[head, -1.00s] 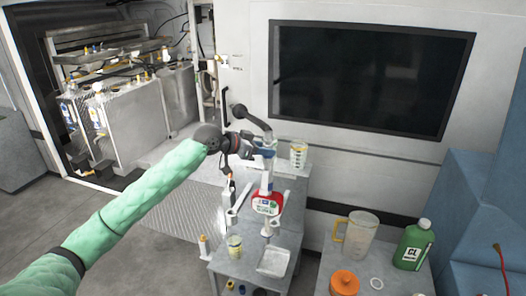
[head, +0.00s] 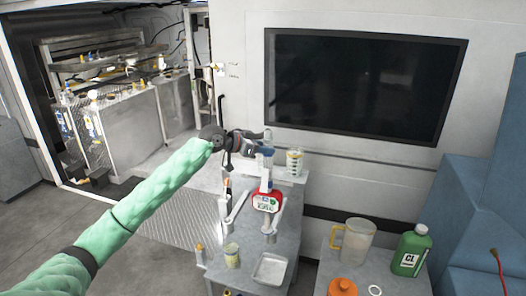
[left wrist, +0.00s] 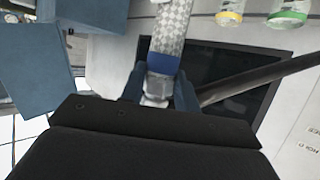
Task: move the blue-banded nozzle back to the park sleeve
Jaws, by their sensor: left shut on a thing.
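My left gripper (head: 265,146) is above the grey cart, at the end of the green-sleeved arm. The blue-banded nozzle (left wrist: 165,63) is between its fingers in the left wrist view, with a pale checkered body, a blue band and a silvery end. The gripper (left wrist: 158,92) is shut on it. I cannot clearly pick out the park sleeve. My right gripper is not in view.
A banded cup (head: 294,162) stands behind the gripper. A side table holds a clear jug (head: 354,242) and a green bottle (head: 411,250). A dark screen (head: 362,82) hangs behind.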

